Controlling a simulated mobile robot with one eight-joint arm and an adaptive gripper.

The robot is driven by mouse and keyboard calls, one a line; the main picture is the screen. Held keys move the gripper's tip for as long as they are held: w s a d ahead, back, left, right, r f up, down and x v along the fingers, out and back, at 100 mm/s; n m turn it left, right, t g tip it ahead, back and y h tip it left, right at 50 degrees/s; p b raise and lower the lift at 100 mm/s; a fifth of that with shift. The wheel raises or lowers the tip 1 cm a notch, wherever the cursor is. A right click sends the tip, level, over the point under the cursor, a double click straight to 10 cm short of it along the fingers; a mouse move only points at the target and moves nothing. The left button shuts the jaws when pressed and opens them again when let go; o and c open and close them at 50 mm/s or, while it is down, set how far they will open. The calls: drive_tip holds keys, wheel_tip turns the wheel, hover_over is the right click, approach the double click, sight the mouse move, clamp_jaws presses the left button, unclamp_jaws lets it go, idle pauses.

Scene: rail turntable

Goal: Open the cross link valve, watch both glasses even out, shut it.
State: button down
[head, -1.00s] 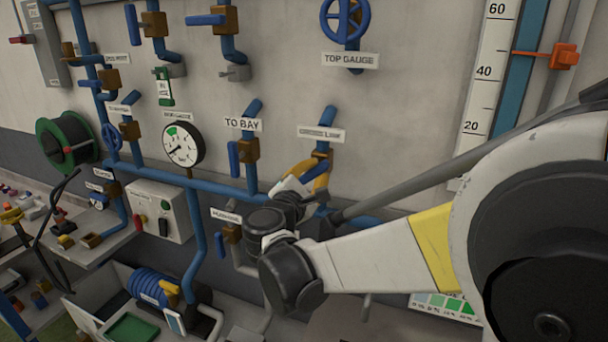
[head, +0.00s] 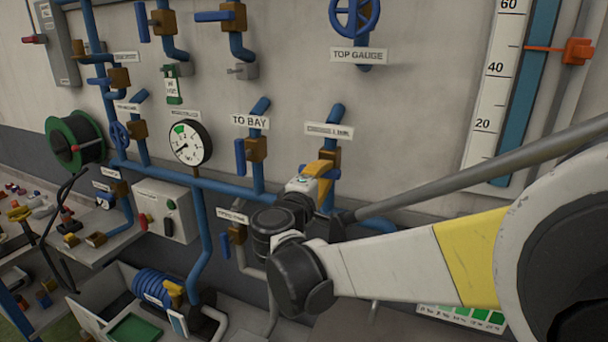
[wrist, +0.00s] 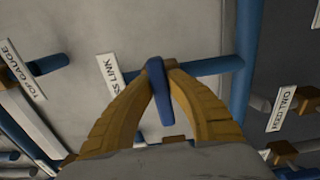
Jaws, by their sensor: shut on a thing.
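The cross link valve has a brown body (head: 331,156) on a blue pipe under its label (head: 330,131), to the right of the TO BAY valve. My gripper (head: 326,172) is at this valve in the head view, its yellow fingers hiding the handle there. In the wrist view, my gripper (wrist: 160,68) is shut on the blue handle (wrist: 160,95), which lies between the fingers and crosses the line of the pipe in the picture. A tall gauge glass (head: 524,95) with a blue column stands at the right beside a scale; its column passes the 60 mark. I cannot identify a second glass.
The TO BAY valve (head: 256,149) and a round dial gauge (head: 190,143) are left of my gripper. A blue handwheel (head: 354,15) is above. A blue hose coil (head: 155,288) and a grey box (head: 166,209) are lower left. An orange pointer (head: 577,51) crosses the glass.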

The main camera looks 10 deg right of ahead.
idle(0.3)
drive_tip(key=c, duration=1.3)
unclamp_jaws()
drive_tip(key=shift+w, duration=0.1)
drive_tip(key=v, duration=1.2)
